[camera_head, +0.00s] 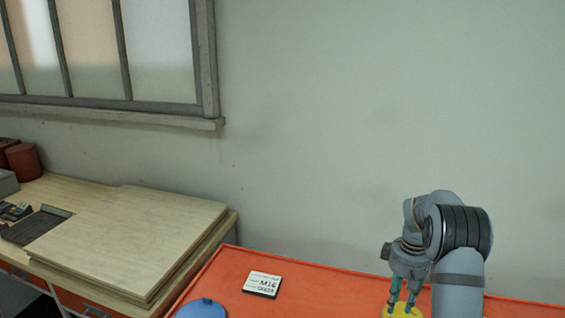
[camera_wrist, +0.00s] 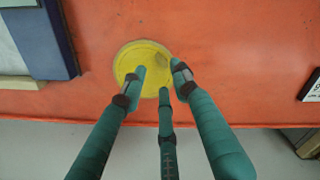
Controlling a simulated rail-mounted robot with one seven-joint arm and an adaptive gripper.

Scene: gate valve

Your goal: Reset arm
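My gripper (camera_head: 402,303) is at the lower right of the head view, pointing down over a yellow round object (camera_head: 392,312). In the wrist view its three teal fingers reach toward a yellow disc (camera_wrist: 130,62) on the orange surface. The fingertips (camera_wrist: 161,80) stand apart with nothing seen between them, so the gripper is open. The fingertips overlap the disc's lower right part; I cannot tell whether they touch it.
The orange tabletop (camera_head: 225,265) carries a white label reading M16 (camera_head: 263,285) and a blue domed object (camera_head: 202,309). A wooden bench (camera_head: 130,225) stands at left. A grey wall (camera_head: 350,110) is behind. A blue-edged object (camera_wrist: 58,35) is left in the wrist view.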

